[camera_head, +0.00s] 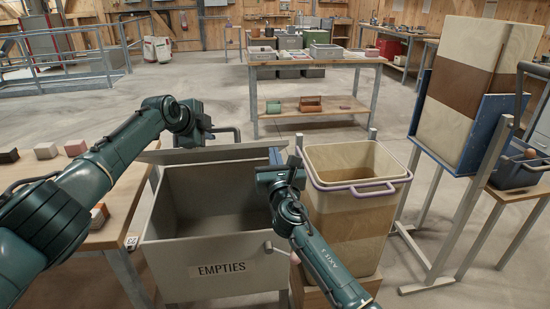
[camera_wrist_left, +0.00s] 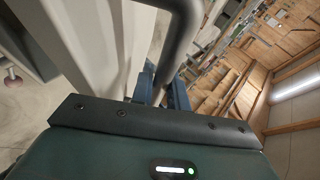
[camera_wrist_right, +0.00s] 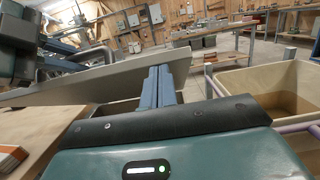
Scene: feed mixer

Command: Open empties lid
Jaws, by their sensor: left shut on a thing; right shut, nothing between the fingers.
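The grey bin labelled EMPTIES (camera_head: 215,269) stands in front of me with its inside exposed. Its lid (camera_head: 222,153) is raised at the back of the bin, seen nearly edge-on; it also shows in the right wrist view (camera_wrist_right: 110,82). My left gripper (camera_wrist_left: 160,92) is shut on the lid's dark handle (camera_wrist_left: 181,38), a bent bar beside the pale lid panel. My right gripper (camera_head: 275,157) is shut and empty by the bin's upper right edge. Its blue fingers (camera_wrist_right: 158,85) overlap the lid in the right wrist view; I cannot tell whether they touch it.
A wooden bin with a purple-rimmed handle (camera_head: 365,188) stands close on the right. A wooden table (camera_head: 110,235) with small blocks is at the left. Open floor lies behind the bin, before a workbench (camera_head: 315,62).

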